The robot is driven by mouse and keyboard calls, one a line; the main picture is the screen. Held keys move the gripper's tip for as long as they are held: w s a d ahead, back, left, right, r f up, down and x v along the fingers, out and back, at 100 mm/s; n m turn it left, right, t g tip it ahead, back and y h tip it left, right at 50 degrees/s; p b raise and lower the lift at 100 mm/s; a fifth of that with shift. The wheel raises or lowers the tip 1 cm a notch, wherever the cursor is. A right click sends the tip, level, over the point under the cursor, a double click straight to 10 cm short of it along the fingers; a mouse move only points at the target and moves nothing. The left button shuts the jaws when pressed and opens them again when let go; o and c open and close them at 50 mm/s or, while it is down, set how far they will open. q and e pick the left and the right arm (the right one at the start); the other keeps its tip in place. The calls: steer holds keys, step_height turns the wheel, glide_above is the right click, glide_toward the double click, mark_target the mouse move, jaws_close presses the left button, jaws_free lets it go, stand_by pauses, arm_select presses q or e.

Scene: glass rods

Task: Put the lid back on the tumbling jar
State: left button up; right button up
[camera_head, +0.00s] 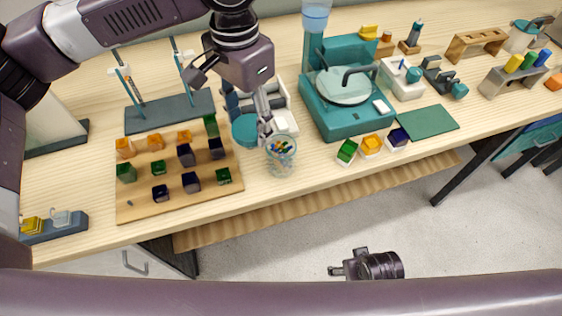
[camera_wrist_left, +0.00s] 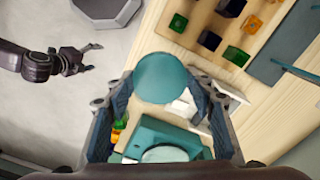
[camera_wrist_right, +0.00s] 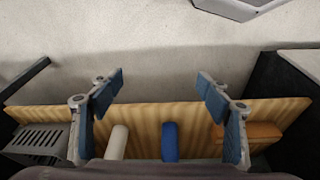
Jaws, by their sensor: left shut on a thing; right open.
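The lid is a round teal disc (camera_head: 245,130), left of the jar in the head view. In the left wrist view the lid (camera_wrist_left: 162,78) shows face-on between the fingers. My left gripper (camera_head: 262,125) is shut on the lid, above the table. The jar (camera_head: 281,153) is clear glass, upright and open at the top, with several coloured pieces inside. It stands near the table's front edge, just right of and below the gripper in the picture. I cannot make the jar out in the left wrist view. My right gripper (camera_wrist_right: 160,90) is open and empty, away from the table over the floor.
A wooden board (camera_head: 135,205) with several coloured glass blocks lies left of the jar. A teal grinder (camera_head: 345,120) stands right, with small blocks in white trays (camera_head: 371,151) before it. A white stand (camera_head: 285,112) is behind the jar. Little room is free around it.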

steer(key=w+a+r+m+t+y+b, duration=0.1)
steer(key=w+a+r+m+t+y, duration=0.1)
steer(key=a+r+m+y, duration=0.65)
steer(key=w+a+r+m+t+y+b, duration=0.1)
steer(key=a+r+m+t+y+b, duration=0.15)
steer(key=a+r, duration=1.1)
arm_select(q)
steer(key=w+d+m+p, duration=0.1)
steer(key=w+d+m, duration=0.1)
steer(key=d+m, duration=0.2)
steer(key=shift+w+d+r, duration=0.3)
steer(key=shift+d+r, duration=0.05)
steer(key=shift+d, duration=0.6)
arm_select(e)
steer(key=w+d+r+m+t, duration=0.6)
steer(key=d+r+m, duration=0.3)
steer(key=m, duration=1)
steer(key=shift+w+m+t+h, duration=0.15)
steer(key=shift+m+t+h, duration=0.2)
steer(key=shift+t, duration=0.3)
steer(key=shift+w+r, duration=0.1)
